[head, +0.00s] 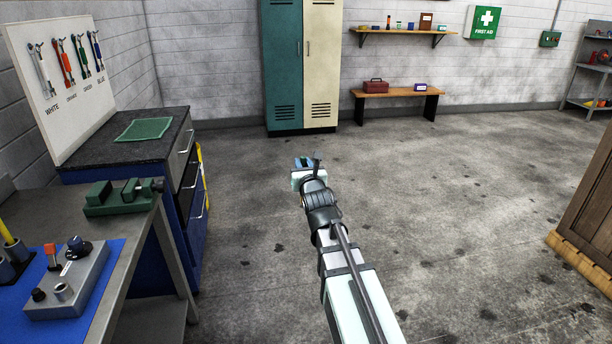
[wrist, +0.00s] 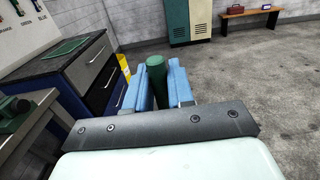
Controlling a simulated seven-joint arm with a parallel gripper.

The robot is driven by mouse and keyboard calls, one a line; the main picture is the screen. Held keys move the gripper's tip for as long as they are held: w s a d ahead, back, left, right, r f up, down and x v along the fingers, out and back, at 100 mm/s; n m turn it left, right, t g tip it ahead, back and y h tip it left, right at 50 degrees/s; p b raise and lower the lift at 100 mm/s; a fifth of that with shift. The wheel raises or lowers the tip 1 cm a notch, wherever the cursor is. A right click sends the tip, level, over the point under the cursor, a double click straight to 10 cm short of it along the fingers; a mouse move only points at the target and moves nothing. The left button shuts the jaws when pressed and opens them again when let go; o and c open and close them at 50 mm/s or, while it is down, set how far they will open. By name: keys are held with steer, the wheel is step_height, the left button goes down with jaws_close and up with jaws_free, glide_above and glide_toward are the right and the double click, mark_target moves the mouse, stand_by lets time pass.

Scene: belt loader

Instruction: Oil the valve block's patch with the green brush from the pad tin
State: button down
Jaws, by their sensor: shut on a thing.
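My gripper (head: 304,165) is out over open floor, right of the benches. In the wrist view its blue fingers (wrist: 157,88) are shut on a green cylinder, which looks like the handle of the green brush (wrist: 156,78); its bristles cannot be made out. The grey valve block (head: 88,284), with several knobs and fittings, sits on a blue mat (head: 20,322) at the lower left, well away from my gripper. I cannot make out an oil patch on it. A dark cup (head: 16,250) with a yellow handle stands beside it; I cannot tell whether this is the pad tin.
A green vise (head: 122,198) stands on the near bench. Behind it, a dark-topped cabinet (head: 175,123) carries a green mat (head: 145,129) below a labelled tool board (head: 75,95). Lockers (head: 302,65) and a low bench (head: 398,92) line the far wall. The floor around my gripper is clear.

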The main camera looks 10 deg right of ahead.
steer(key=w+a+n+y, duration=0.1)
steer(key=w+a, duration=0.1)
steer(key=a, duration=1.7)
steer(key=w+a+y, duration=0.1)
steer(key=w+a, duration=0.2)
steer(key=a, duration=1.5)
steer(key=s+a+r+h, duration=0.1)
steer(key=s+a+r, duration=0.15)
steer(key=a, duration=0.45)
steer(key=s+a+r+m+h, duration=0.1)
steer(key=s+a, duration=0.2)
steer(key=a, duration=0.5)
steer(key=s+a+r, duration=0.2)
steer(key=s+a, duration=0.1)
steer(key=a, duration=0.4)
steer(key=s+a+r, duration=0.1)
steer(key=s+a, duration=2.3)
steer(key=s, duration=0.4)
steer(key=shift+w+f, duration=0.15)
steer(key=shift+f, duration=3.25)
steer(key=shift+r, duration=0.1)
